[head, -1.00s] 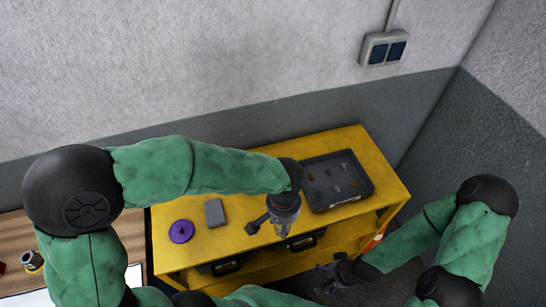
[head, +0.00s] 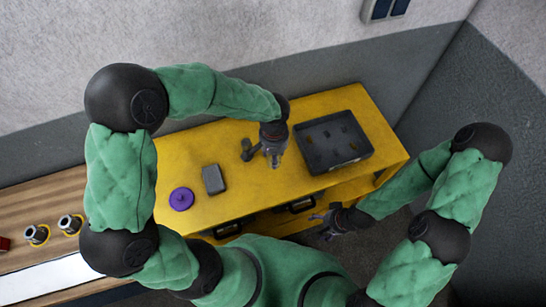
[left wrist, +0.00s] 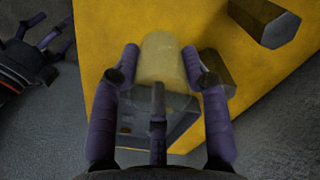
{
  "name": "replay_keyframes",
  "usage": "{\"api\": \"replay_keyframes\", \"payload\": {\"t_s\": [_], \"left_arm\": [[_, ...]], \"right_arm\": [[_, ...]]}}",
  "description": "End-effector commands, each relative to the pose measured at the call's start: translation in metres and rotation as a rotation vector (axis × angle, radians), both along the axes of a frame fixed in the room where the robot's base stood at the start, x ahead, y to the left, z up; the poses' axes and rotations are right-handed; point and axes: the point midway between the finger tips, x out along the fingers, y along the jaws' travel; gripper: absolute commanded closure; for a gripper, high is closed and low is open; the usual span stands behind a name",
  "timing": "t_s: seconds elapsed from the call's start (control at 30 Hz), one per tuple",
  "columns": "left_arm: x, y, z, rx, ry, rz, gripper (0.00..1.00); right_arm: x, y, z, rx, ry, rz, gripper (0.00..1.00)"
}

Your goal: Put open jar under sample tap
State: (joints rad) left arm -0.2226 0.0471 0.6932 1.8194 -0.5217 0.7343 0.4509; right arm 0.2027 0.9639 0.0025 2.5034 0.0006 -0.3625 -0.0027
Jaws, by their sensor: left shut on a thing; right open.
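My left gripper (head: 273,158) is over the yellow table, between the grey block and the black tray. In the left wrist view its purple fingers (left wrist: 160,75) are closed on a pale, see-through jar (left wrist: 162,58). The jar's mouth cannot be made out, and the jar is not distinct in the head view. My right gripper (head: 322,222) is open and empty, in front of the table. It also shows at the left edge of the left wrist view (left wrist: 50,38). I cannot identify a sample tap in either view.
On the yellow table (head: 240,195) are a purple disc with a knob (head: 181,199), a grey block (head: 213,180) and a black tray (head: 360,150) holding small items. At left a wooden bench (head: 40,200) bears metal cylinders (head: 68,224). A wall stands behind.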

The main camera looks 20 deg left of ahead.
Motion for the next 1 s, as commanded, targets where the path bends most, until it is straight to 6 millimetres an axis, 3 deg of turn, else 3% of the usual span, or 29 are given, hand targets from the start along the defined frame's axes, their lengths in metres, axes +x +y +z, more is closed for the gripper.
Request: {"api": "replay_keyframes", "payload": {"t_s": [0.37, 0.57, 0.97, 1.0], "left_arm": [[0.018, 0.008, -0.025, 0.000, 0.001, 0.001, 0.86], [0.018, 0.007, -0.052, 0.000, 0.000, -0.001, 0.86], [0.018, 0.007, -0.057, 0.000, -0.002, 0.000, 0.86], [0.018, 0.007, -0.057, 0.000, -0.001, -0.001, 0.49]], "right_arm": [[0.000, 0.000, -0.003, 0.000, 0.000, 0.000, 0.24], [0.000, 0.000, -0.007, 0.000, 0.000, 0.000, 0.24], [0.000, 0.000, -0.011, 0.000, 0.000, 0.000, 0.24], [0.000, 0.000, -0.011, 0.000, 0.000, 0.000, 0.24]]}}
